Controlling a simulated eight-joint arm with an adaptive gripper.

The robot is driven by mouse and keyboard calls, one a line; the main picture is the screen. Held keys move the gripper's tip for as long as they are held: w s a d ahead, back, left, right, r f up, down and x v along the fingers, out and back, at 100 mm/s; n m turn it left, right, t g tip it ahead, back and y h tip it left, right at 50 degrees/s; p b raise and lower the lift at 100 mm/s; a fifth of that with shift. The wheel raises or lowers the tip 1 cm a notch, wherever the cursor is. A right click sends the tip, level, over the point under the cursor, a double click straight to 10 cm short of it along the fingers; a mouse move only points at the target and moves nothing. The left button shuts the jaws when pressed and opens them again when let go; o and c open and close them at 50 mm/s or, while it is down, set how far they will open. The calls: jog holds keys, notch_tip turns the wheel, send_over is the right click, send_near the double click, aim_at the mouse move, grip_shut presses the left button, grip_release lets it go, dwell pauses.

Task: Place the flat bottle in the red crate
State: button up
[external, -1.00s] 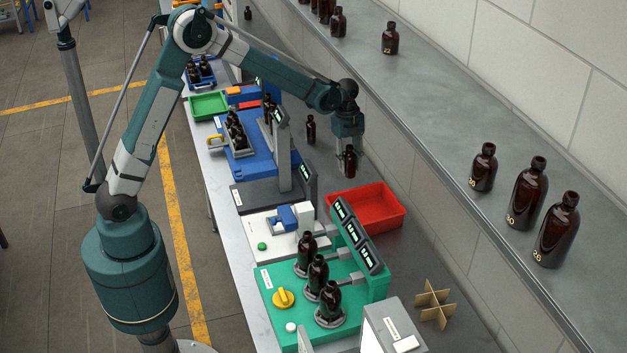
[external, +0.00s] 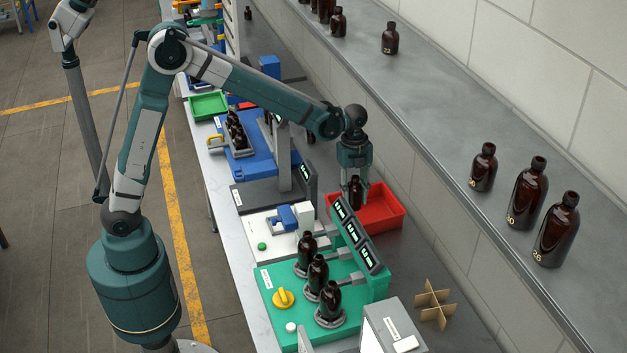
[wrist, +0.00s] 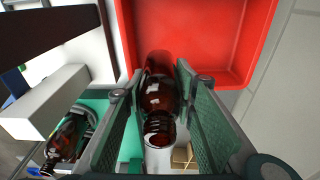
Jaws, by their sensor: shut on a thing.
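My gripper (external: 356,180) is shut on an amber bottle (external: 355,194), held upright with its neck up. The wrist view shows the same bottle (wrist: 158,92) between the two finger pads of my gripper (wrist: 155,105). The red crate (external: 385,207) stands on the bench by the wall. In the external view the bottle overlaps the crate's left part. In the wrist view the crate (wrist: 205,40) looks empty and lies beyond the bottle. The bottle's lower end overlaps the crate's near edge in the picture; I cannot tell its height above the crate.
A green machine (external: 285,292) with several amber bottles and tilted displays (external: 357,235) stands just in front of the crate. A white device (external: 280,228) is to its left. A cardboard divider (external: 434,305) lies at the right. Several bottles stand on the wall ledge (external: 440,110).

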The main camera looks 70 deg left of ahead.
aim_at(353, 208)
jog(key=shift+f, duration=0.1)
jog(key=shift+f, duration=3.05)
jog(key=shift+f+b, duration=0.3)
jog(key=shift+f, duration=1.55)
jog(key=shift+f, duration=0.2)
jog(key=o, duration=0.6)
jog(key=shift+o, duration=0.3)
jog(key=shift+r, duration=0.2)
jog(key=r, duration=0.4)
jog(key=a+r, duration=0.1)
jog(key=r, duration=0.7)
jog(key=shift+a+p, duration=0.25)
jog(key=shift+p, duration=0.1)
